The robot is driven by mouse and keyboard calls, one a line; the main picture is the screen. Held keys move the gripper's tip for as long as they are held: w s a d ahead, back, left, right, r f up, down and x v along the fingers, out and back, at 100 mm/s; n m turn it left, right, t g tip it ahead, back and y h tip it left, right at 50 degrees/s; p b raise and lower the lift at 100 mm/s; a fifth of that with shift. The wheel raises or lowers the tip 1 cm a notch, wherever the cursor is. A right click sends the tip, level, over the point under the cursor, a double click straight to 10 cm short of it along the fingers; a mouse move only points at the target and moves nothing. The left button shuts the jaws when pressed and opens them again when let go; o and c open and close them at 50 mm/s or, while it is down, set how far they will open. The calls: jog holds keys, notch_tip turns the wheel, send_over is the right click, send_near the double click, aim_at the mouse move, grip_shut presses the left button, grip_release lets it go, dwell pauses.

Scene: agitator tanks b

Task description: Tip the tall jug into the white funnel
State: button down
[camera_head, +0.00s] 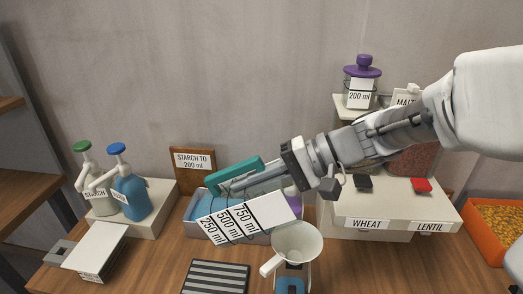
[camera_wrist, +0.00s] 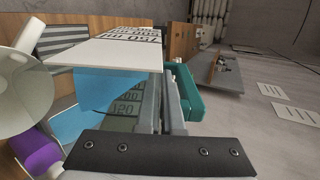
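The tall jug (camera_head: 262,213), white-faced with 250, 500 and 750 ml marks, is tipped far over, its 750 end toward the right. The white funnel (camera_head: 298,241) stands just right of and below the jug's right end. It shows at the left edge of the wrist view (camera_wrist: 22,92). I see no stream between them; the jug's contents are hidden.
A grey tray with blue inside (camera_head: 195,205) lies behind the jug. Green-topped and blue pump bottles (camera_head: 130,192) stand on a block at left. A striped grey mat (camera_head: 216,277) lies in front. The wheat and lentil dispenser (camera_head: 385,207) stands at right, beside an orange bin (camera_head: 490,240).

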jog(key=shift+d+f+b, duration=0.1)
jog(key=shift+f+b, duration=0.1)
jog(key=shift+b, duration=0.3)
jog(key=shift+d+y+b, duration=0.2)
jog(key=shift+y+b, duration=0.4)
jog(key=shift+b, duration=0.05)
jog(key=shift+d+f+y+b, duration=0.25)
jog(key=shift+f+y+b, duration=0.2)
jog(key=shift+b, duration=0.6)
jog(key=shift+w+d+f+y+b, duration=0.1)
jog(key=shift+d+f+y+b, duration=0.75)
jog(key=shift+b, duration=1.05)
jog(key=shift+d+f+y+b, duration=0.4)
jog(key=shift+y+b, duration=0.5)
jog(key=shift+b, duration=0.3)
jog(key=shift+d+r, duration=0.1)
jog(key=shift+d, duration=0.05)
